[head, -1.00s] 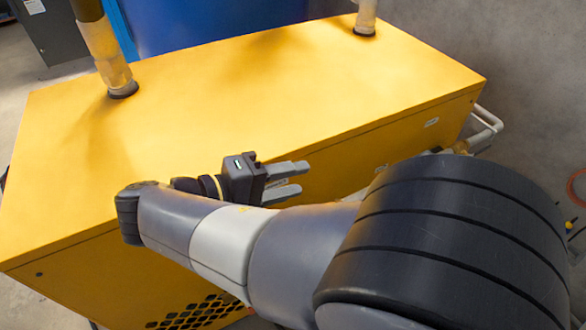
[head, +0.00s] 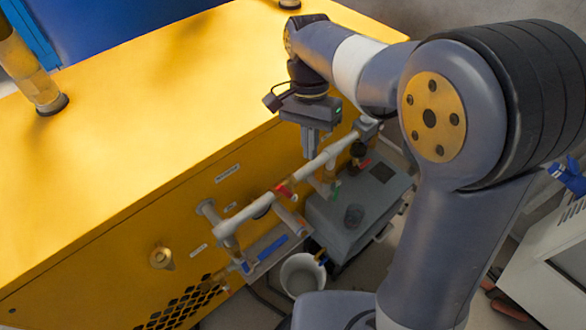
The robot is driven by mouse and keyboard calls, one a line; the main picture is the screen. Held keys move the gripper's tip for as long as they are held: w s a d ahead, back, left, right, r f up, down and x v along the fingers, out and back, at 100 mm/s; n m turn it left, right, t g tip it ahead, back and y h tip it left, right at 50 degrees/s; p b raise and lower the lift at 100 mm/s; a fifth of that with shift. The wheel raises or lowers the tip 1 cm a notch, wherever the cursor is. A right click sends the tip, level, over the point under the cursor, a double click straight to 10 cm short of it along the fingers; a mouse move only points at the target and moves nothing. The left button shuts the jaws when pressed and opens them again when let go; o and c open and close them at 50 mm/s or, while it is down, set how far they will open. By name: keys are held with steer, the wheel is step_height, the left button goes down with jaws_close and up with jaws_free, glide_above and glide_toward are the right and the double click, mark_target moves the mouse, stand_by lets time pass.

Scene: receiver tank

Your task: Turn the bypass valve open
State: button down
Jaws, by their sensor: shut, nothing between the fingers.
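My gripper (head: 310,152) points down beside the front edge of the yellow cabinet, its fingers together and empty. It is just above and behind the pale pipe run (head: 285,182) in the picture. Several small valve handles show on the pipes: a red handle (head: 285,191), a green handle (head: 336,187), a second red handle (head: 365,163) and a blue handle (head: 272,247). The labels are too small to read, so I cannot tell which is the bypass valve. My gripper appears apart from all the handles.
The yellow cabinet (head: 150,120) fills the left, with a round knob (head: 162,257) on its front. A grey box unit (head: 360,205) stands below the pipes beside a white bucket (head: 301,274). A white machine (head: 550,255) is at right. My arm hides part of the right side.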

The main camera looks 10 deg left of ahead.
steer(key=w+d+r+m+y, duration=0.1)
steer(key=w+r+m+y, duration=0.1)
steer(key=w+m+y, duration=0.15)
steer(key=p, duration=0.2)
glide_above(288, 194)
steer(key=w+d, duration=0.2)
steer(key=w, duration=0.1)
step_height(288, 194, down, 10)
steer(key=shift+s+a+f, duration=0.35)
steer(key=shift+s+a, duration=0.2)
steer(key=shift+a, duration=0.05)
steer(key=shift+s, duration=0.1)
